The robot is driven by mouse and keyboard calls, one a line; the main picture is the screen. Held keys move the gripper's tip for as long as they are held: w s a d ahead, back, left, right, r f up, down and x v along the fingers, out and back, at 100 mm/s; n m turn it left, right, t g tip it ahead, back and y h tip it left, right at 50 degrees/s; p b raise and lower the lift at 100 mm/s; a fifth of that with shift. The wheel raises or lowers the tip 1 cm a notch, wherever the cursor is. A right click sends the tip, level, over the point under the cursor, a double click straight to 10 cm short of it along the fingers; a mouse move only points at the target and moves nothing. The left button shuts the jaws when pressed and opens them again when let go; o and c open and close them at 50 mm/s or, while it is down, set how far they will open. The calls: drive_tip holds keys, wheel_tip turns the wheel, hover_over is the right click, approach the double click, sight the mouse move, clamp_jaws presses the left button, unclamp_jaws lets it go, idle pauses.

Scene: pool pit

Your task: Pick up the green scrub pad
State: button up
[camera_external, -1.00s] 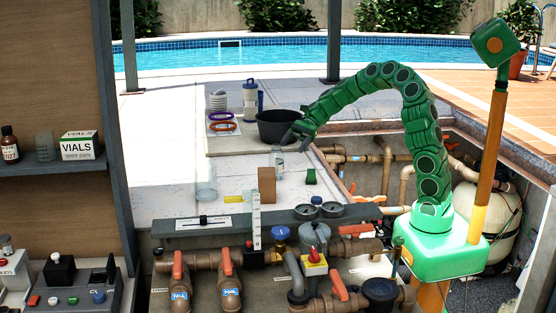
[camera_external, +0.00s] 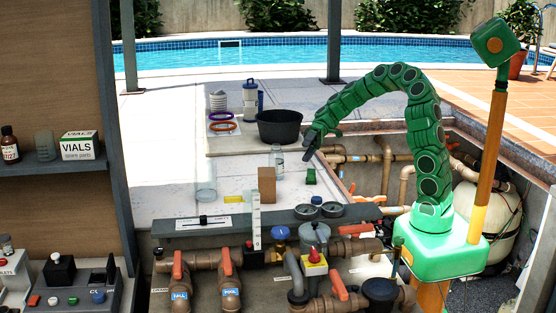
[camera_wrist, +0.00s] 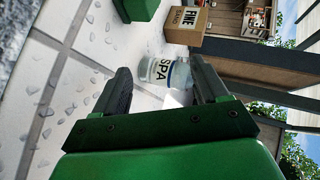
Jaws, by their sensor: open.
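The green scrub pad (camera_external: 311,177) is a small dark green block lying on the pale tiled deck, right of a brown box. In the wrist view a green block, which looks like the pad (camera_wrist: 138,9), is cut off by the top edge. My gripper (camera_external: 309,151) is open and above the deck, higher in the picture than the pad and apart from it. In the wrist view my gripper (camera_wrist: 162,77) has empty jaws. A clear jar marked SPA (camera_wrist: 166,75) shows beyond the gap between the fingers.
The brown box (camera_external: 267,186), marked FINE in the wrist view (camera_wrist: 186,22), stands close left of the pad. The jar (camera_external: 277,157) stands behind them, near a black tub (camera_external: 279,127). Gauges (camera_external: 331,210) line the front ledge. The pipe pit opens at right.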

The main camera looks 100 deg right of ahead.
sight(313, 169)
drive_tip(key=n, duration=0.3)
drive_tip(key=s+a+n, duration=0.1)
drive_tip(key=n, duration=0.1)
drive_tip(key=shift+f, duration=0.2)
drive_tip(key=n, duration=0.3)
drive_tip(key=shift+s+a, duration=0.15)
drive_tip(key=shift+s, duration=0.25)
drive_tip(key=n, duration=0.3)
drive_tip(key=s+n, duration=0.1)
drive_tip(key=n, duration=0.1)
drive_tip(key=shift+a+f+g+y, duration=0.2)
drive_tip(key=shift+a+g+y, duration=0.1)
drive_tip(key=shift+a, duration=0.1)
drive_tip(key=n, duration=0.2)
drive_tip(key=s+n, duration=0.1)
drive_tip(key=shift+a+f+n, duration=0.1)
drive_tip(key=shift+a+n, duration=0.25)
drive_tip(key=shift+n, duration=0.05)
drive_tip(key=shift+s+a+x, duration=0.1)
drive_tip(key=shift+s+x, duration=0.05)
drive_tip(key=shift+x, duration=1.55)
drive_tip(key=shift+s+a+x, duration=0.1)
drive_tip(key=shift+s+x, duration=0.05)
drive_tip(key=shift+x, duration=1.55)
drive_tip(key=shift+w+a+f, duration=0.25)
drive_tip(key=shift+w+a, duration=0.1)
drive_tip(key=shift+a, duration=0.05)
drive_tip(key=c, duration=1.3)
